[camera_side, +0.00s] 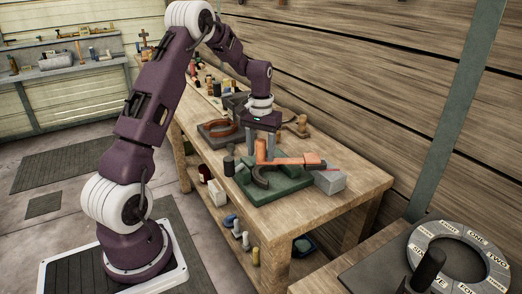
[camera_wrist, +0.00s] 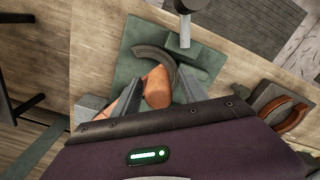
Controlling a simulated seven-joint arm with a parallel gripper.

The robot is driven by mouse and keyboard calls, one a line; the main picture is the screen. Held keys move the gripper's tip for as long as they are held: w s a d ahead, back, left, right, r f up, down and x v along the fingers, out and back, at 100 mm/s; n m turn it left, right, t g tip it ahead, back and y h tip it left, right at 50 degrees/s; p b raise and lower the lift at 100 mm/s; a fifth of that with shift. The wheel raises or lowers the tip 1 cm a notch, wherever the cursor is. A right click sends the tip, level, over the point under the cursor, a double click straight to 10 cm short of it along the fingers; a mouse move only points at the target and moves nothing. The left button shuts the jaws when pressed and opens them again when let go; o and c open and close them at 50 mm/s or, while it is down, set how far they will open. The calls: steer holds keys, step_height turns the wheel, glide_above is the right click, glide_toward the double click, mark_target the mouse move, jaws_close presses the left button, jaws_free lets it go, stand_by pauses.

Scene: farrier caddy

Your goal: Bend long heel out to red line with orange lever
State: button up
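The orange lever (camera_side: 292,161) lies across the green fixture (camera_side: 285,190), with a stubby orange upright at its left end. In the wrist view that rounded orange end (camera_wrist: 157,88) sits between my fingers. A dark curved horseshoe (camera_side: 262,177) lies on the fixture, partly under the lever; its curve also shows in the wrist view (camera_wrist: 153,53). My gripper (camera_side: 259,143) points down over the fixture. Its fingers (camera_wrist: 160,82) stand apart on either side of the orange end, with gaps visible.
A grey block (camera_side: 330,180) stands at the lever's right end. A dark-headed peg (camera_side: 228,164) stands at the fixture's left. Behind is a dark plate with a brown-orange horseshoe (camera_side: 216,127). The wooden bench (camera_side: 300,215) is clear along its front edge. A plank wall rises behind.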

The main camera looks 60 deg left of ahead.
step_height(320, 180, up, 7)
steer(key=shift+r, duration=0.1)
stand_by(0.3)
steer(key=s+d+r+m+t, duration=0.1)
steer(key=s+d+r+m, duration=0.1)
steer(key=s+d+r, duration=0.35)
steer(key=s+d+r+m+t, duration=0.1)
steer(key=s+d+r, duration=0.2)
steer(key=d+r, duration=0.5)
steer(key=s+d+f+m+t, duration=0.3)
steer(key=s+d, duration=0.9)
steer(key=s, duration=0.3)
steer(key=shift+s+f+m+t, duration=0.15)
steer(key=shift+s+m+t, duration=0.15)
steer(key=shift+s+m, duration=0.1)
